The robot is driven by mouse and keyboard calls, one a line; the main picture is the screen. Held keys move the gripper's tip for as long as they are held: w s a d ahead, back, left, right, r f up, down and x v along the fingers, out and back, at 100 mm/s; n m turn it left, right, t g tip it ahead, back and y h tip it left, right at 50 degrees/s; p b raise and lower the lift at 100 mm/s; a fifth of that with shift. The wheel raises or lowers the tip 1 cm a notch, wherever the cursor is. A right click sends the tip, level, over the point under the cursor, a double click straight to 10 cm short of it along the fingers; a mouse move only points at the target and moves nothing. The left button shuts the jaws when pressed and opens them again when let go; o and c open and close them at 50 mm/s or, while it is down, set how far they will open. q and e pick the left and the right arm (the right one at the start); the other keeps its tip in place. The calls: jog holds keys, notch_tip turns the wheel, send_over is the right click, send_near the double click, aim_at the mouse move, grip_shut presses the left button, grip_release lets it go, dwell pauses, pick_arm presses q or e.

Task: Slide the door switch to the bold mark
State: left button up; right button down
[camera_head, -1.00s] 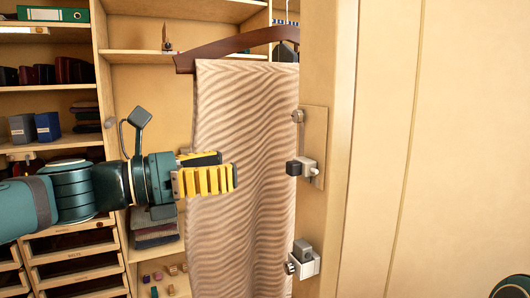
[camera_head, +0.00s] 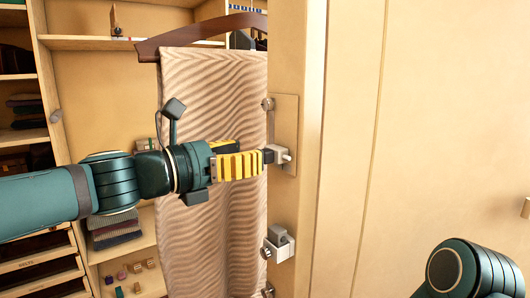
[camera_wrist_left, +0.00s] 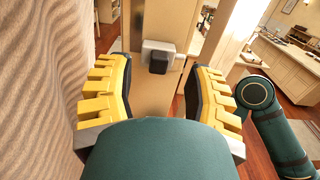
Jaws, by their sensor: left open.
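The door switch (camera_head: 282,153), a light grey slider with a dark knob, sits on a beige plate (camera_head: 287,112) on the door post. Its dark knob also shows in the left wrist view (camera_wrist_left: 158,64), between and just beyond the fingertips. My left gripper (camera_head: 256,161) has yellow fingers and reaches the knob from the left. In the left wrist view the gripper (camera_wrist_left: 158,80) is open, with one finger on each side of the switch and a gap to each. I cannot make out a bold mark. My right gripper is out of view; only my right arm shows at the lower right.
A second fitting (camera_head: 279,242), a grey block on a white bracket, is below the switch. A patterned cloth (camera_head: 210,105) hangs from a brown hanger (camera_head: 215,34) close behind my left gripper. Shelves stand at the left. A plain panel (camera_head: 430,130) fills the right.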

aim_at(265, 150)
pick_arm(q)
jog(key=x, duration=0.5)
jog(key=c, duration=0.7)
jog(key=shift+s+a, duration=0.1)
jog(key=shift+a, duration=0.05)
grip_shut()
